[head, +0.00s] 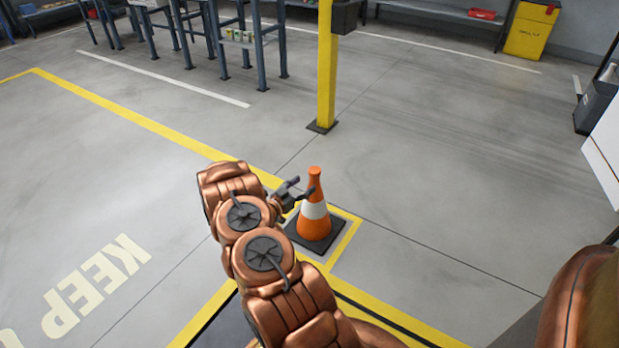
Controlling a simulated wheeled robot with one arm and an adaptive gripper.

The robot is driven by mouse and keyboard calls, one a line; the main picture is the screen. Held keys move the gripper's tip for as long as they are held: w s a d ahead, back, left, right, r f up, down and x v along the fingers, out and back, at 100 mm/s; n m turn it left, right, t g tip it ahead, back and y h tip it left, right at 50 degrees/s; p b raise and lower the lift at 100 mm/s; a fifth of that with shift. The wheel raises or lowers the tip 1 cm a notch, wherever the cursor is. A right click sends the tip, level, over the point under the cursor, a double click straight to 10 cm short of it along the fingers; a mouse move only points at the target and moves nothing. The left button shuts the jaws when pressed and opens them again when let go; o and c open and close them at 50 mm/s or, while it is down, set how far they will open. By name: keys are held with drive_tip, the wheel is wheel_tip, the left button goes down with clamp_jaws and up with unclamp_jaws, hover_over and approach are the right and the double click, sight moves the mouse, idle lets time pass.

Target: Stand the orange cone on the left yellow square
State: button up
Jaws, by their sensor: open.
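The orange cone (314,221) with a white band stands upright on its dark square base. The base is on the floor inside a small yellow outlined square (347,243), whose right corner and near right side show. My arm hides the square's left part. Only this one square is in view, so I cannot tell whether it is the left one. My gripper (303,190) is open beside the cone's upper left, close to its neck. I cannot tell whether a finger touches the cone.
A yellow post (327,75) stands behind the cone. Dark racks (240,40) are at the back left, and a yellow bin (530,30) is at the back right. The floor right of the cone is clear. Yellow lines and "KEEP" lettering mark the left floor.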

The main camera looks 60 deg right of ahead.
drive_tip(key=w+a+r+n+t+y+p, duration=0.15)
drive_tip(key=w+a+t+y, duration=0.25)
drive_tip(key=w+a, duration=0.6)
drive_tip(key=w+a+r+n+t+y, duration=0.2)
drive_tip(key=w+a+t+y, duration=0.15)
drive_tip(key=w+a, duration=0.6)
drive_tip(key=w+a+r+n+t+y, duration=0.1)
drive_tip(key=a+r+n+y, duration=0.4)
drive_tip(key=a, duration=0.6)
drive_tip(key=a+r+n+t+y, duration=0.1)
drive_tip(key=a+r+y, duration=0.4)
drive_tip(key=a, duration=0.7)
drive_tip(key=s+a+r+n+g+y, duration=0.1)
drive_tip(key=s+a+r+n+g, duration=0.15)
drive_tip(key=s+a+r, duration=0.55)
drive_tip(key=s+a+r+n+g+y, duration=0.15)
drive_tip(key=s+a+n, duration=0.3)
drive_tip(key=s, duration=0.75)
drive_tip(key=s+d+r+n+g, duration=0.1)
drive_tip(key=s+g, duration=0.1)
drive_tip(key=s, duration=0.7)
drive_tip(key=s+d+r+n+g+h, duration=0.1)
drive_tip(key=s+d+r+g, duration=0.1)
drive_tip(key=s, duration=0.7)
drive_tip(key=s+d+r+n+g+h, duration=0.1)
drive_tip(key=s+g, duration=0.1)
drive_tip(key=s, duration=0.7)
drive_tip(key=shift+s+d+r+g, duration=0.15)
drive_tip(key=shift+r+g, duration=0.1)
drive_tip(key=shift+g, duration=0.1)
